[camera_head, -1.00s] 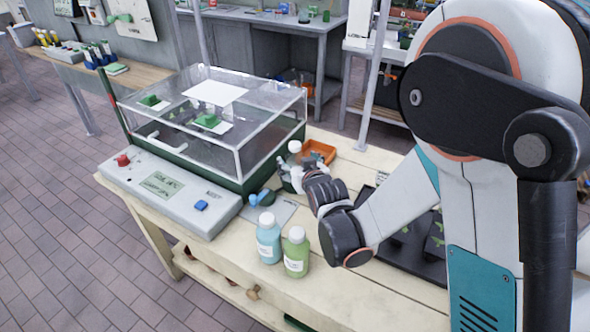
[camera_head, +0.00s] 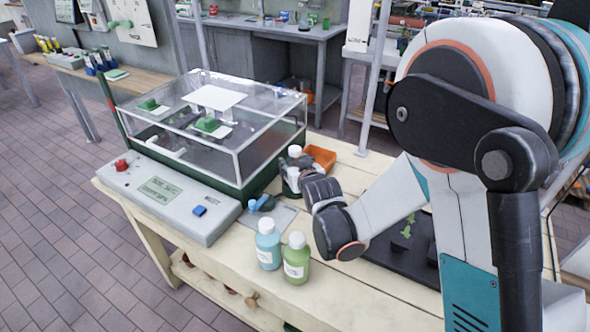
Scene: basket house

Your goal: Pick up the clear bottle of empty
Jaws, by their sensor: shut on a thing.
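The clear bottle (camera_head: 293,172) has a white cap and stands out beside the right side of the glass-covered machine, partly hidden by my gripper. My gripper (camera_head: 294,167) reaches it from the front right and is shut on it around its upper part. The bottle looks upright. I cannot tell whether its base touches the table. My wrist hides part of the fingers.
A blue bottle (camera_head: 269,243) and a green bottle (camera_head: 296,258) stand at the front of the wooden table. The glass-covered machine (camera_head: 215,120) is close on the left. An orange tray (camera_head: 321,157) lies behind the gripper, and a black mat (camera_head: 405,250) to the right.

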